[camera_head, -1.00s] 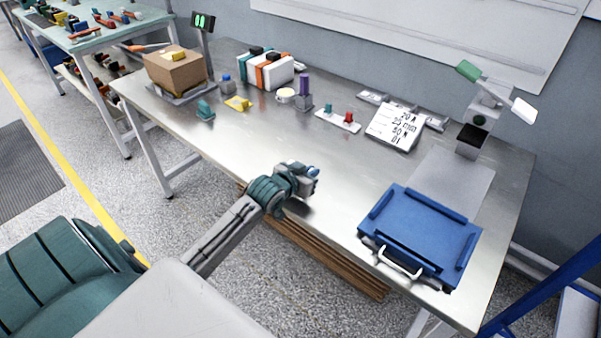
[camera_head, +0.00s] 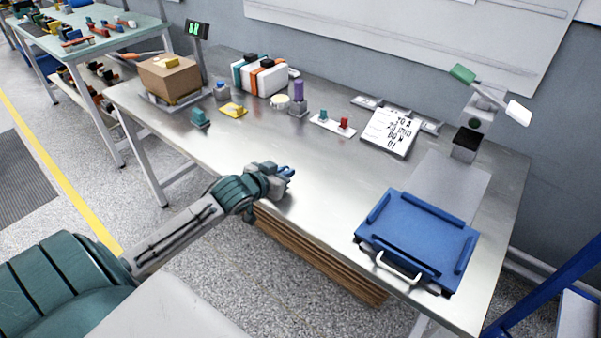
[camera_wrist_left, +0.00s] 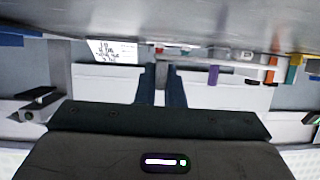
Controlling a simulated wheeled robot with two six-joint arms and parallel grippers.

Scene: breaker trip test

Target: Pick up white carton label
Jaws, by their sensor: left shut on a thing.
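My left gripper (camera_head: 287,172) is over the front part of the steel bench (camera_head: 330,185), with clear bench around it. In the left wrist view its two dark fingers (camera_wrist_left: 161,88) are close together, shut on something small. A pale strip shows between them, but I cannot make out whether it is the white carton label. No separate white label can be told apart on the bench. A brown carton (camera_head: 168,80) with a yellow piece on top sits on the scale at the bench's far left. My right gripper is not in view.
A blue tray (camera_head: 418,232) with a white handle is at the front right. The bench's middle is clear.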

